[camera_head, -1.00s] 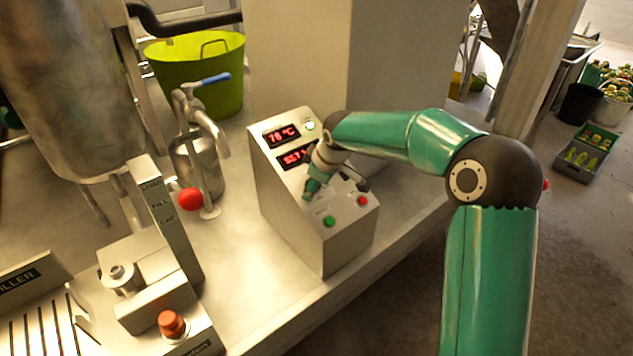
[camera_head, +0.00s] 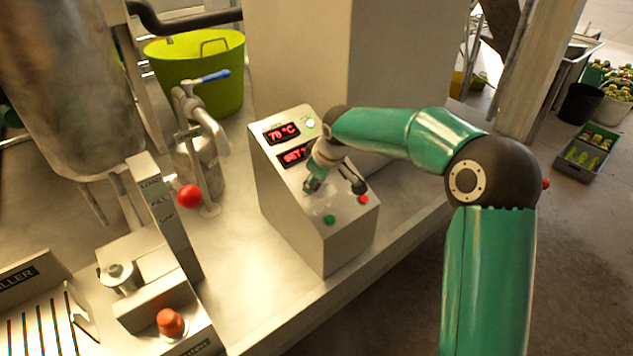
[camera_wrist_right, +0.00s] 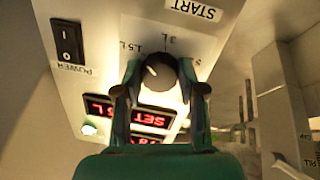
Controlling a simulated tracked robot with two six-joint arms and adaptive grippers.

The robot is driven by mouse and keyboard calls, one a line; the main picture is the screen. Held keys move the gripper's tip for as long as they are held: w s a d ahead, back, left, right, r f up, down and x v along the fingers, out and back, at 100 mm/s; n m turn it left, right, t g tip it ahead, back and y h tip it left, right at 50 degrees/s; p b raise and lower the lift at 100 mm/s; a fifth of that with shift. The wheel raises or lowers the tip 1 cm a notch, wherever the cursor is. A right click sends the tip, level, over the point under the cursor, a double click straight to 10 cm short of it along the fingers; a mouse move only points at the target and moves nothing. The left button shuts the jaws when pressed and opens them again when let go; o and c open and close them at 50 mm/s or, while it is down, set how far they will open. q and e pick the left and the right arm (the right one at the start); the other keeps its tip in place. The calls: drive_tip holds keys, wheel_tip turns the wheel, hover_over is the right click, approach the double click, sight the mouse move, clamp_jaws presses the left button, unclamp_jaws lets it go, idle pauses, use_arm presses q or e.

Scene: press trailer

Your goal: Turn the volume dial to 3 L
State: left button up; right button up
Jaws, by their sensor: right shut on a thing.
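The volume dial (camera_wrist_right: 160,72) is a dark round knob with a pale mark in the right wrist view. Printed labels 1.5 L, 3 L and a partly cut 5 stand around it. The pale mark lies on the side toward 1.5 L; its exact setting is hard to tell. My right gripper (camera_wrist_right: 161,88) is shut on the dial, one finger on each side. In the head view my right gripper (camera_head: 312,186) reaches down onto the sloped control box (camera_head: 298,225) and hides the dial. My left gripper is not in view.
The box carries red displays (camera_head: 282,134), a green button (camera_head: 329,219) and a red button (camera_head: 363,199). A power switch (camera_wrist_right: 68,42) sits beside the dial. A metal tap (camera_head: 205,125) and a red ball knob (camera_head: 190,196) stand to the left.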

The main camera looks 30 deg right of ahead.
drive_tip(key=m, duration=0.4)
drive_tip(key=shift+b, duration=0.35)
drive_tip(key=m, duration=0.5)
drive_tip(key=shift+r+g+y, duration=0.1)
drive_tip(key=shift+g+y, duration=0.2)
drive_tip(key=shift+w+m, duration=0.1)
drive_tip(key=shift+m, duration=0.2)
drive_tip(key=o, duration=1.1)
drive_tip(key=shift+a, duration=0.1)
drive_tip(key=shift+o, duration=0.2)
drive_tip(key=v, duration=1.2)
